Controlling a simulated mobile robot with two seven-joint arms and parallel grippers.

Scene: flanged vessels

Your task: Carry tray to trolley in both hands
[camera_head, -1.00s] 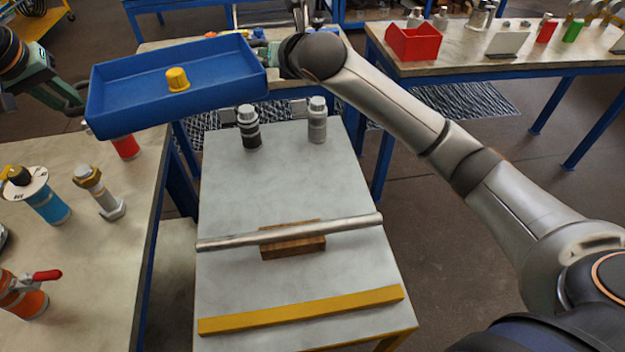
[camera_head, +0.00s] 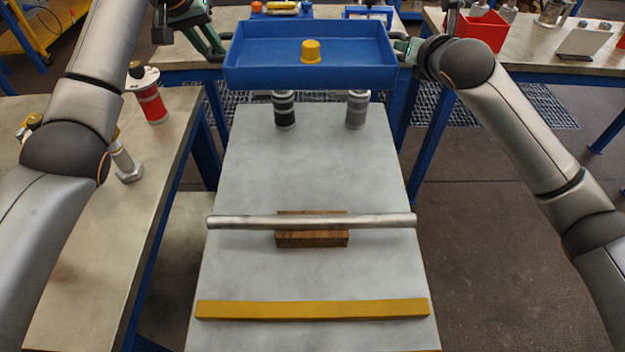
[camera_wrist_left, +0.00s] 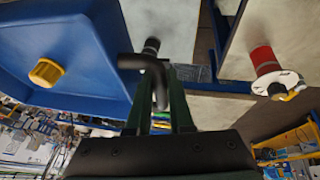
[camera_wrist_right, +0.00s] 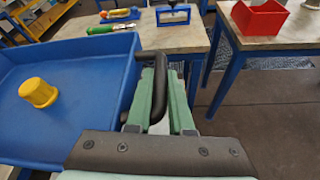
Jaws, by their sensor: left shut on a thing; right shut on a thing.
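The blue tray (camera_head: 310,78) is held level in the air over the far end of the grey-topped trolley (camera_head: 310,175). A yellow knobbed piece (camera_head: 311,52) stands upright inside it, and it also shows in the left wrist view (camera_wrist_left: 46,72). My left gripper (camera_head: 220,50) is shut on the tray's left handle, a black bar seen in the left wrist view (camera_wrist_left: 140,62). My right gripper (camera_head: 405,50) is shut on the right handle, which shows in the right wrist view (camera_wrist_right: 158,85).
A metal bar (camera_head: 380,221) rests across a wooden block (camera_head: 312,239). A yellow strip (camera_head: 312,309) lies near the front. Benches flank it left and behind.

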